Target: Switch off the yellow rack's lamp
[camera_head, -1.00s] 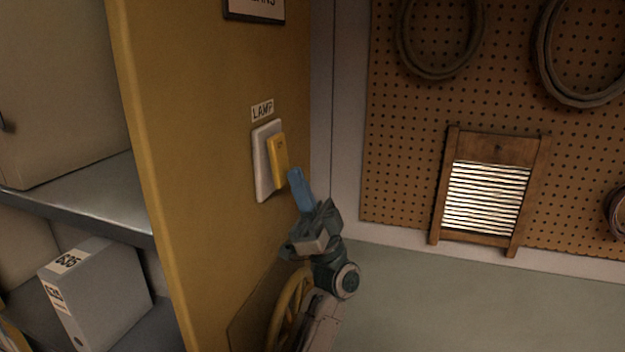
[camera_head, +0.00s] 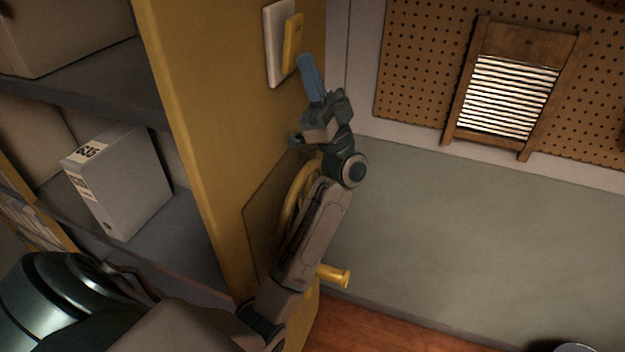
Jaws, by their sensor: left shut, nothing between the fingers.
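The yellow rack's side panel (camera_head: 205,130) stands left of the middle. A lamp switch with a white plate (camera_head: 276,45) and a yellow rocker (camera_head: 293,42) is on it, near the top of the view. The LAMP label is out of the frame. My left gripper (camera_head: 306,66) is shut and empty, its blue fingers pointing up just right of and below the rocker. I cannot tell whether the fingertips touch it. My right gripper is not in view.
A yellow handwheel (camera_head: 290,205) with a handle (camera_head: 334,275) sits lower on the panel, partly behind my left arm. Shelves on the left hold a grey binder (camera_head: 120,185). A washboard (camera_head: 508,90) hangs on the pegboard (camera_head: 420,70). The space right of my arm is clear.

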